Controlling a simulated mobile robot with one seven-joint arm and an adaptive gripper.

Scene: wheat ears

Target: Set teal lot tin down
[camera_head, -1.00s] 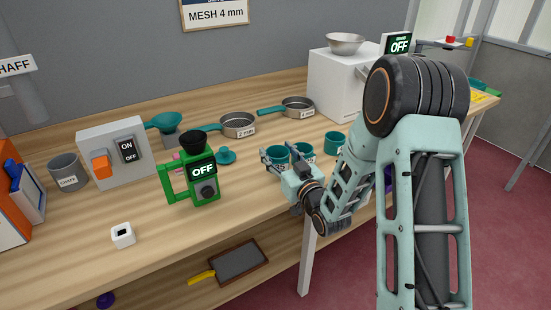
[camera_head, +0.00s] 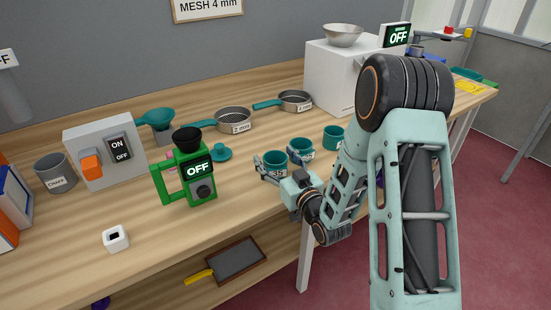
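Several small teal tins stand in a row on the wooden table, right of centre. The nearest, a teal tin (camera_head: 275,158) with a white label that seems to read 35, is upright at my gripper (camera_head: 277,176). One finger shows along the tin's left side; the other side is mostly blocked by the gripper body. Whether the fingers press on the tin, and whether its base touches the table, I cannot tell. A second labelled teal tin (camera_head: 302,146) is just behind to the right. A third teal tin (camera_head: 333,135) is farther right, partly behind my arm.
A green device marked OFF (camera_head: 190,175) stands left of the gripper, with a teal lid (camera_head: 221,153) behind it. Two sieves (camera_head: 233,120) lie farther back. A white box (camera_head: 333,75) stands at the back right. The table's front edge is close below the gripper.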

